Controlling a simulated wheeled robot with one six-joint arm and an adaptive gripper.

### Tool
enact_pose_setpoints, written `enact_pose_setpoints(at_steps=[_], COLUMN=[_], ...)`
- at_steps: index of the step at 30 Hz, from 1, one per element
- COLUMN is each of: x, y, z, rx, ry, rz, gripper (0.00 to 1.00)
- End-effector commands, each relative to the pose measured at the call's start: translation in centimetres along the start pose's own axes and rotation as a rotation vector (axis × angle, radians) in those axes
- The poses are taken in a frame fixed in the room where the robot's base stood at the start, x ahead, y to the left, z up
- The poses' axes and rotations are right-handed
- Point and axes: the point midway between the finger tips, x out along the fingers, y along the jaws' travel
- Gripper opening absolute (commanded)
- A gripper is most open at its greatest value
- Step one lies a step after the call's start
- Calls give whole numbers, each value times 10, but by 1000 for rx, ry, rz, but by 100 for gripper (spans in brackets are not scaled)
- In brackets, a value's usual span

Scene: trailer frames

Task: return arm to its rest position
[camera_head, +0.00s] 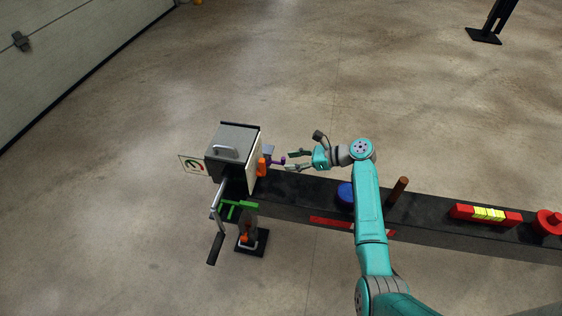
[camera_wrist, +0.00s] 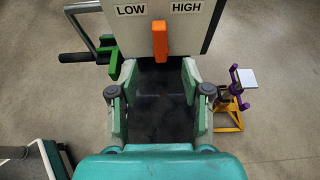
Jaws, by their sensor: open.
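My teal arm reaches from the bottom right of the head view to my gripper (camera_head: 298,160), which is held above the dark beam (camera_head: 305,198). The gripper is open and empty, its fingers pointing left toward the grey box (camera_head: 236,141). In the wrist view my gripper (camera_wrist: 152,75) shows its two fingers spread apart, with only the dark beam surface between them. An orange lever (camera_wrist: 160,40) on the box's panel, marked LOW and HIGH, is just beyond the fingertips. It also shows in the head view (camera_head: 263,165), apart from the fingers.
A purple-handled part (camera_wrist: 238,82) on a yellow stand is right of the fingers. A crank (camera_head: 216,240) and green bracket (camera_head: 240,207) are left. A blue round part (camera_head: 345,193), brown post (camera_head: 398,189) and red block (camera_head: 485,215) are along the beam. Open floor lies behind.

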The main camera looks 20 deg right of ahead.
Motion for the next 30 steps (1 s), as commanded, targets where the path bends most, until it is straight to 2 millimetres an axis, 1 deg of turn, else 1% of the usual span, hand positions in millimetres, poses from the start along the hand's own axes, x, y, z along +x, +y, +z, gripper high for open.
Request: enact_pose_setpoints(at_steps=[3,6,20,23,26,29,30], x=[-10,-13,-13,-11,-3,10,15], y=[0,0,0,2,13,32,43], z=[0,0,0,-2,-15,-38,-50], rx=[0,-1,-1,-4,-28,-84,-115], ry=[0,0,0,2,17,53,72], rz=[0,0,1,-2,-20,-60,-80], gripper=[48,48,48,48,48,48,48])
